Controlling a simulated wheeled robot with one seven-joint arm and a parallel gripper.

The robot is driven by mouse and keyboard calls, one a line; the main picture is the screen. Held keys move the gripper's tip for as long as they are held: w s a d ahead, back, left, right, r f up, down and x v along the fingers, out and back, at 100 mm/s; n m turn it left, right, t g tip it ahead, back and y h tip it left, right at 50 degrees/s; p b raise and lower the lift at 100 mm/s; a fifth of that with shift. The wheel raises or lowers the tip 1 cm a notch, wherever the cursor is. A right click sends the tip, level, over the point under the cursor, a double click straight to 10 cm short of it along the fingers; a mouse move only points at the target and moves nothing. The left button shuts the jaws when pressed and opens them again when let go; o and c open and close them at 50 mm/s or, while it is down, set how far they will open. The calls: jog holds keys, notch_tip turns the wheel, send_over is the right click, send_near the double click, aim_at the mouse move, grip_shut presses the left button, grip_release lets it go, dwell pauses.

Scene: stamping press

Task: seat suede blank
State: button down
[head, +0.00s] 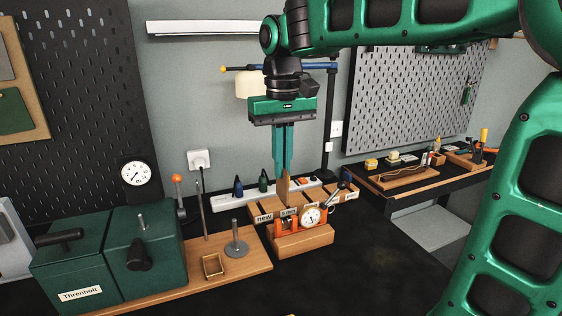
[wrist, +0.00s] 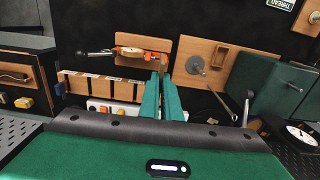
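My gripper (head: 283,166) points down over the wooden rack. Its teal fingers are nearly together on a thin brown piece, which I take to be the suede blank (head: 284,188); it stands edge-on below the fingertips. In the wrist view, the blank (wrist: 162,64) shows between the fingertips (wrist: 162,85). I cannot tell whether its lower edge is in a rack slot. The green press (head: 142,250) stands at the left on a wooden base, with a small wooden frame (head: 213,266) and a grey disc with a post (head: 236,248) beside it.
The labelled rack (head: 264,217) lies below my gripper. An orange dial gauge (head: 311,216) on a wooden block (head: 302,241) is just in front. A power strip (head: 222,202) with bottles runs behind. A side table (head: 400,187) is at the right. The black tabletop is clear in front.

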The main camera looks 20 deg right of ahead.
jog(key=shift+d, duration=0.35)
notch_tip(320, 180, down, 4)
jog(key=shift+f, duration=0.25)
dwell(0.4)
jog(key=shift+s, duration=0.1)
jog(key=shift+f, duration=2.7)
dwell(0.4)
jog(key=c, duration=1.9)
grip_release()
